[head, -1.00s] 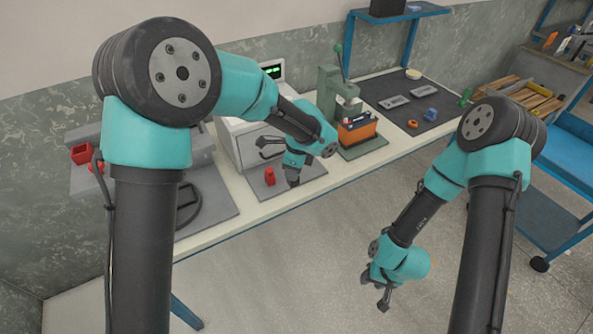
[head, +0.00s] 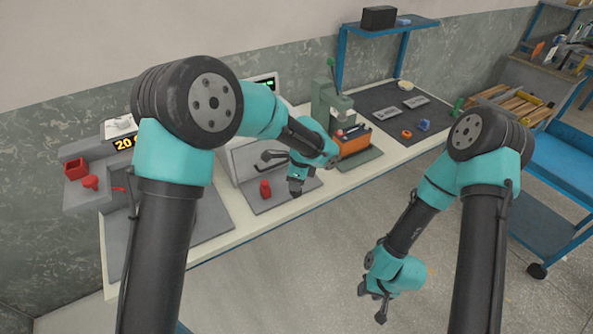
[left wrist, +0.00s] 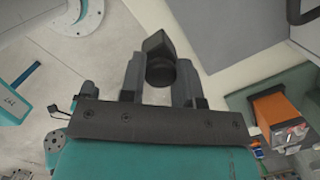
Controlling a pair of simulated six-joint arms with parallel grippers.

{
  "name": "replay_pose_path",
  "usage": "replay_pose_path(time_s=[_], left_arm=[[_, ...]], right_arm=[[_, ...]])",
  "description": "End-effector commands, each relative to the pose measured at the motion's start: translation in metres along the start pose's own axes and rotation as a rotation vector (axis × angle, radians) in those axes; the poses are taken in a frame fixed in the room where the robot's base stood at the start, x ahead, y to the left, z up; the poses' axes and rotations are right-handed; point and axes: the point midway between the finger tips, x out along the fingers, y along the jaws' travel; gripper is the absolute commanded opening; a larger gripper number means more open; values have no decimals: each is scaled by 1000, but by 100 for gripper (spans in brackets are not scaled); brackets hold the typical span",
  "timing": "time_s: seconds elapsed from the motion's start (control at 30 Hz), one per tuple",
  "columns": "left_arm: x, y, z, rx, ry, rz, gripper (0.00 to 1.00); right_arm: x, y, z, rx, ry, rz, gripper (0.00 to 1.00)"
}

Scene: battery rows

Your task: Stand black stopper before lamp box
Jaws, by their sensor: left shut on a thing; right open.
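My left gripper (head: 297,183) is shut on the black stopper, over or just beside the right part of a grey mat (head: 283,197) in front of a pale box (head: 240,160). I take this box for the lamp box, but no label is readable. In the left wrist view the dark stopper (left wrist: 160,62) sits between the two fingers, with a blocky end and a rounded part. Whether it touches the mat cannot be told. My right gripper (head: 377,303) is open and empty, out over the floor in front of the bench.
A small red part (head: 265,188) stands on the mat left of my left gripper. A green press (head: 330,105) with an orange box (head: 353,143) is to the right. A dark mat (head: 385,110) holds several parts.

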Motion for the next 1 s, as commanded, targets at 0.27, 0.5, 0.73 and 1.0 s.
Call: replay_pose_path(time_s=[0.27, 0.5, 0.73, 1.0], left_arm=[[8, -51, 12, -2, 0, -1, 7], [11, -84, 20, -1, 0, -1, 7], [12, -90, 21, 0, -1, 1, 7], [12, -93, 22, -1, 0, 0, 7]], right_arm=[[0, 0, 0, 0, 0, 0, 43], [0, 0, 0, 0, 0, 0, 43], [0, 0, 0, 0, 0, 0, 43], [0, 0, 0, 0, 0, 0, 43]])
